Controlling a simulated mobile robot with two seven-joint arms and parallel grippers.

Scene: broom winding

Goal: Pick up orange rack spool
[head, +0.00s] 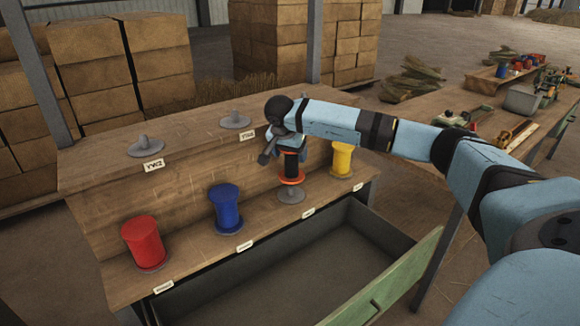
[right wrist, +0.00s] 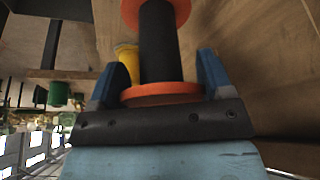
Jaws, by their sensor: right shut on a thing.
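The orange rack spool (head: 291,173) has orange flanges and a dark, nearly black winding. In the head view it is upright just above a grey peg base (head: 291,195) on the rack's lower shelf, partly hidden by my gripper. My right gripper (head: 289,153) is shut on this spool. In the right wrist view the spool (right wrist: 160,45) stands between the two blue fingers of the right gripper (right wrist: 158,80), with one orange flange close to the palm. My left gripper is not in view.
A red spool (head: 143,243), a blue spool (head: 226,208) and a yellow spool (head: 342,158) stand on the same shelf. Empty pegs (head: 146,147) are on the upper shelf. An open drawer (head: 400,283) juts out below. A workbench (head: 455,100) with tools is at right.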

